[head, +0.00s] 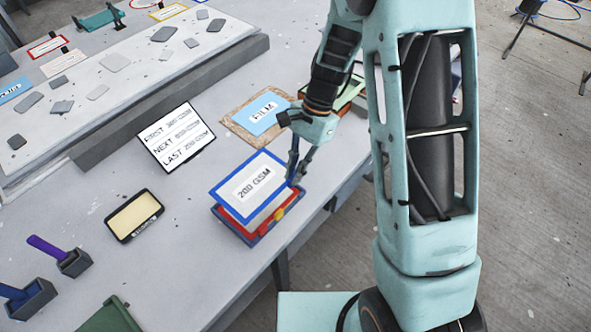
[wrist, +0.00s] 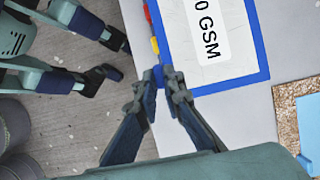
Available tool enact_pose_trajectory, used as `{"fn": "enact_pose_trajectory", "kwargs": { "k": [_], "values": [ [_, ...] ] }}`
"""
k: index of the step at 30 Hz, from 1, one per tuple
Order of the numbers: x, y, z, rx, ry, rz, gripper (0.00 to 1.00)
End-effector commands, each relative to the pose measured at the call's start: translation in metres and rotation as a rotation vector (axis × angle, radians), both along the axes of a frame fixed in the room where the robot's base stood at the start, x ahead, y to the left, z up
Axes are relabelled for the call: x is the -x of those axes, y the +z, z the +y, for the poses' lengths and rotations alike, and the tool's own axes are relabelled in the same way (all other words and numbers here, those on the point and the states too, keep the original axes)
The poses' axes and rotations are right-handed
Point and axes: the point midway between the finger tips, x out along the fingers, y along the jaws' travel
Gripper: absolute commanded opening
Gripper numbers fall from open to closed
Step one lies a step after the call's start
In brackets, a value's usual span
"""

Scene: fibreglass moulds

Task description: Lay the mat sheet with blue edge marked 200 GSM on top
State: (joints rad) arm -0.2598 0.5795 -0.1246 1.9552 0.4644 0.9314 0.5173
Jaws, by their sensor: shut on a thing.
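The mat sheet with the blue edge (head: 226,196) is marked 200 GSM and also shows in the wrist view (wrist: 220,78). My gripper (head: 299,182) is shut on its blue edge near the right corner; the fingertips (wrist: 167,78) meet there in the wrist view. The sheet is over a dark blue mould (head: 250,241) with red and yellow parts along its front right side. The sheet looks slightly raised and offset to the back left of it. The sheet hides most of the mould's inside, so I cannot tell whether they touch.
A printed sign (head: 176,137) stands behind the sheet. A blue FILM sheet (head: 262,113) lies on a cork board (head: 233,120). A black-framed tan pad (head: 134,215) and holders with purple (head: 74,262) and blue handles are at left. The table's edge runs close at right.

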Motion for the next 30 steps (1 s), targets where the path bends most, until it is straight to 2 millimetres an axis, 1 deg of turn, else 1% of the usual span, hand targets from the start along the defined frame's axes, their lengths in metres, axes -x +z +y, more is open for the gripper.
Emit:
{"fn": "enact_pose_trajectory", "kwargs": {
  "k": [8,13,17,30],
  "values": [
    [0.0,0.0,-0.001,-0.002,0.001,0.0,0.0],
    [0.0,-0.008,-0.001,-0.002,0.001,0.001,0.0],
    [0.0,-0.018,-0.001,-0.002,0.002,0.001,0.0],
    [0.0,-0.06,-0.001,-0.002,0.003,0.001,0.0]
  ]
}}
